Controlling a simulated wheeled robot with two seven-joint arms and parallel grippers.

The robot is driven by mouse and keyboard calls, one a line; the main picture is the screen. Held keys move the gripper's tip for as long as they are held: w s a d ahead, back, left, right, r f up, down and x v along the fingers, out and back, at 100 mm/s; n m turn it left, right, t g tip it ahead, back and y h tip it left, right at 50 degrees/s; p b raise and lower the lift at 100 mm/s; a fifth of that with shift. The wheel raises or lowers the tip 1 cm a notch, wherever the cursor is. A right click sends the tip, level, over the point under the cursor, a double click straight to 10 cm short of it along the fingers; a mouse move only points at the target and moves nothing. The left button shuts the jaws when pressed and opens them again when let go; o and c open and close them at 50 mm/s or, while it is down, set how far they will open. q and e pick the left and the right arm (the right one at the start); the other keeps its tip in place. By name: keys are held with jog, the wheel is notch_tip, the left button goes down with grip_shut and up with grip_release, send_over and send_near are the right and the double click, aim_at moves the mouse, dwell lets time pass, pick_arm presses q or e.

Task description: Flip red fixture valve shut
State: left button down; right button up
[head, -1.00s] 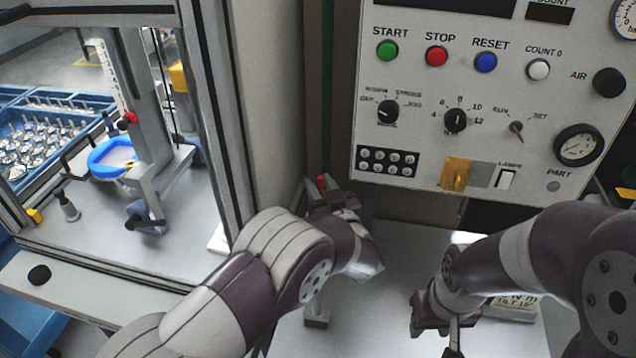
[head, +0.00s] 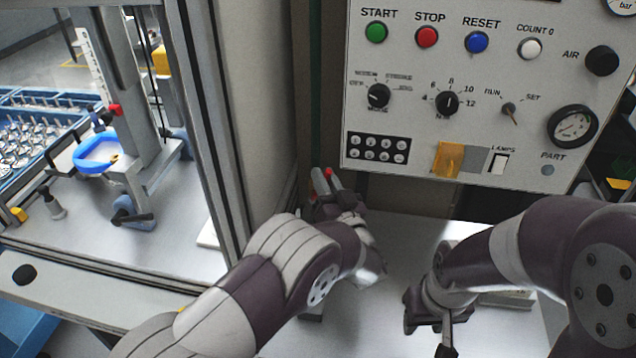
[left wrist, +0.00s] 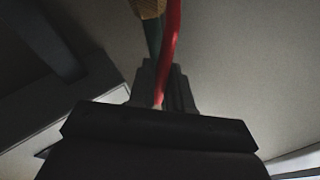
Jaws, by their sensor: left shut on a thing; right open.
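The red valve lever (left wrist: 172,38) is a long, slightly curved handle in the left wrist view. It runs down from a tan ribbed fitting (left wrist: 147,8) and a dark green pipe. My left gripper (left wrist: 165,88) is shut on the lever's lower end. In the head view the red lever (head: 329,172) shows only as small red bits at my left gripper (head: 325,190), left of and below the control panel. The valve body is mostly hidden there. My right gripper (head: 445,335) is open and empty over the white bench at the lower right.
The control panel (head: 420,110) with buttons, knobs and gauges hangs above both grippers. A framed window (head: 190,120) stands at left, with a fixture and blue bins behind it. The bare white bench (head: 400,245) lies between my arms.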

pick_arm(q)
jog(key=shift+s+d+f+m+t+h+b, duration=0.2)
jog(key=shift+d+m+t+b, duration=0.25)
jog(key=shift+m, duration=0.3)
jog(key=shift+w+d+f+m+t+h+b, duration=0.1)
jog(key=shift+d+f+m+t+b, duration=0.3)
jog(key=shift+m, duration=0.35)
pick_arm(e)
jog(key=shift+f, duration=1.05)
pick_arm(q)
jog(key=shift+r, duration=0.2)
pick_arm(e)
jog(key=shift+c, duration=0.3)
